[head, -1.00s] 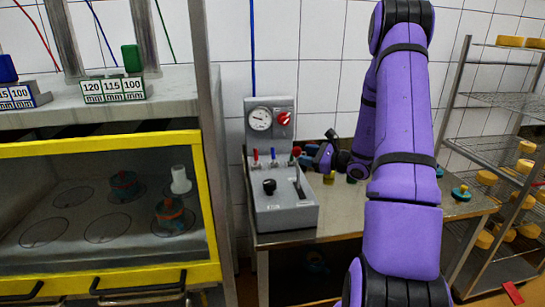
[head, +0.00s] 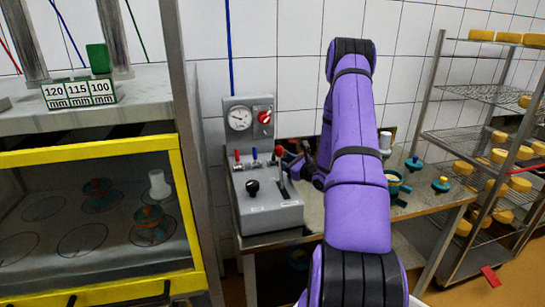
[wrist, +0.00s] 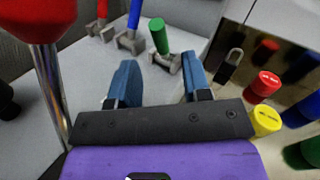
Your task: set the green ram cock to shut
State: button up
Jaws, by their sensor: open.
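The green ram cock (wrist: 159,36) shows in the wrist view as a green handle on a metal valve body, leaning a little, on the grey console. My gripper (wrist: 160,64) is open, and the cock stands just beyond and between its two blue fingertips; contact cannot be told. The blue cock (wrist: 133,14) and red cock (wrist: 102,8) stand to its left. In the head view the red cock (head: 237,155) and blue cock (head: 254,153) are upright on the console (head: 270,217). The green cock is not clearly visible there, near the lever and my gripper (head: 291,160).
A red-balled lever (wrist: 42,20) stands close on the left in the wrist view. A padlock (wrist: 231,62) and coloured knobs, including a yellow one (wrist: 266,120), are on the right. A gauge (head: 239,118) and red switch (head: 264,117) are behind. A cheese rack (head: 490,150) stands right.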

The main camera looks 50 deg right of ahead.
aim_at(274, 160)
jog(key=w, duration=0.6)
jog(key=shift+w, duration=0.4)
jog(key=shift+c, duration=0.2)
grip_shut()
